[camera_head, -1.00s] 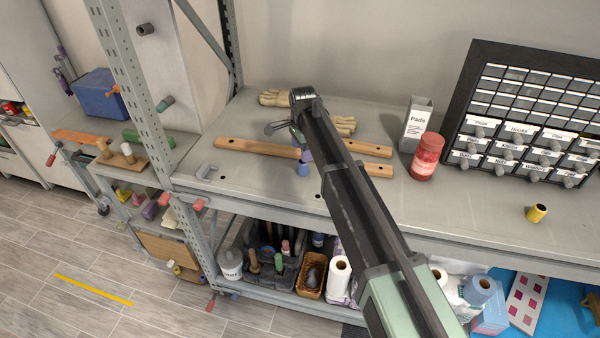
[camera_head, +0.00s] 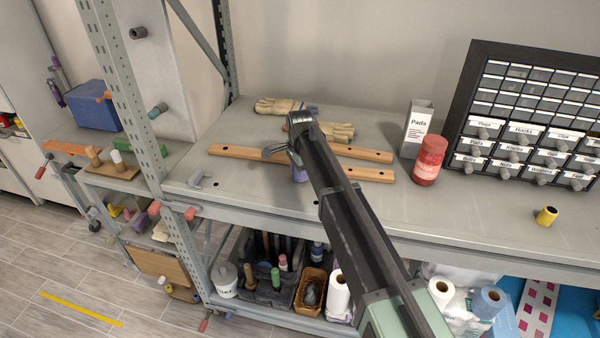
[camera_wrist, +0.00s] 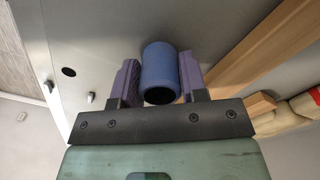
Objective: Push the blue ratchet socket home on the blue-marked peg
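The blue ratchet socket (camera_wrist: 160,72) lies between the two purple fingers of my gripper (camera_wrist: 160,80) in the wrist view, its dark open end toward the camera. The fingers flank it closely on both sides. Any gap is too small to judge, so I cannot tell whether they grip it. In the head view my gripper (camera_head: 298,173) is over the shelf (camera_head: 260,197), near the wooden strips, and the arm hides most of it. I cannot make out the blue-marked peg in either view.
Two wooden strips (camera_head: 360,174) and work gloves (camera_head: 285,106) lie on the shelf behind my gripper. A hole (camera_wrist: 69,71) shows in the shelf. A red jar (camera_head: 428,160), a Pads box (camera_head: 416,132), a drawer cabinet (camera_head: 525,120) and a yellow socket (camera_head: 546,215) stand to the right.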

